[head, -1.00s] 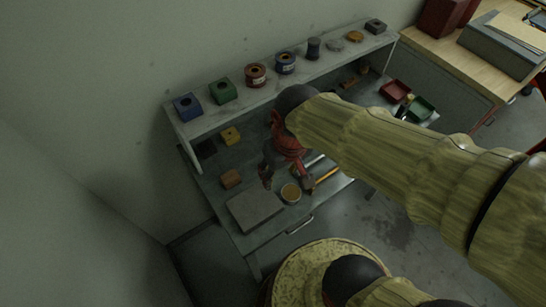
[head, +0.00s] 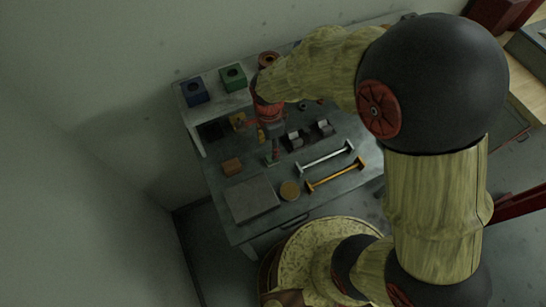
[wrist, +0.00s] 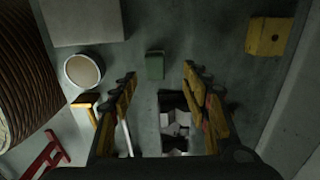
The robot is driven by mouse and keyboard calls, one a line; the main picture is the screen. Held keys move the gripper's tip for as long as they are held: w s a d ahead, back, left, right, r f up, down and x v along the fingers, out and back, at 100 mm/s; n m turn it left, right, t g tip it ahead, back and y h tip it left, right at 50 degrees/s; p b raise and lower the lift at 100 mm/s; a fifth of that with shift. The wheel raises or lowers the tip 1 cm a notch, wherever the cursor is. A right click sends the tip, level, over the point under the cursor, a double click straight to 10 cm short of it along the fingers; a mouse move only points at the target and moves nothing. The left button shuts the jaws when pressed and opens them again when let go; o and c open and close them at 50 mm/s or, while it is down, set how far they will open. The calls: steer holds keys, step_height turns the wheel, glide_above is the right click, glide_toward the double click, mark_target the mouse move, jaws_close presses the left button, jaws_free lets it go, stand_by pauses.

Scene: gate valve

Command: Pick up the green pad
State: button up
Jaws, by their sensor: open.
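The green pad (wrist: 154,65) is a small green block lying on the grey bench top. In the wrist view it sits just beyond and between my fingertips, apart from both. In the head view only a small green patch (head: 268,160) shows beside my gripper's fingers. My gripper (wrist: 159,77) is open, with nothing between its fingers, and points down at the bench. In the head view my gripper (head: 272,150) is partly hidden by its own wrist.
A grey slab (head: 252,198), a round tin (head: 290,191) and an orange-brown block (head: 232,166) lie near the pad. Silver (head: 325,155) and orange (head: 335,175) bars lie to the right. A raised shelf with blue (head: 194,92) and green (head: 233,78) boxes runs along the back wall.

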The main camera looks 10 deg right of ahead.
steer(key=shift+s+f, duration=0.1)
steer(key=shift+f, duration=0.8)
steer(key=f, duration=0.3)
steer(key=f+b, duration=0.1)
steer(key=f, duration=0.1)
steer(key=shift+s+d+f, duration=0.1)
steer(key=shift+s+d, duration=0.15)
steer(key=shift+s, duration=0.05)
steer(key=shift+c, duration=0.5)
jaws_close()
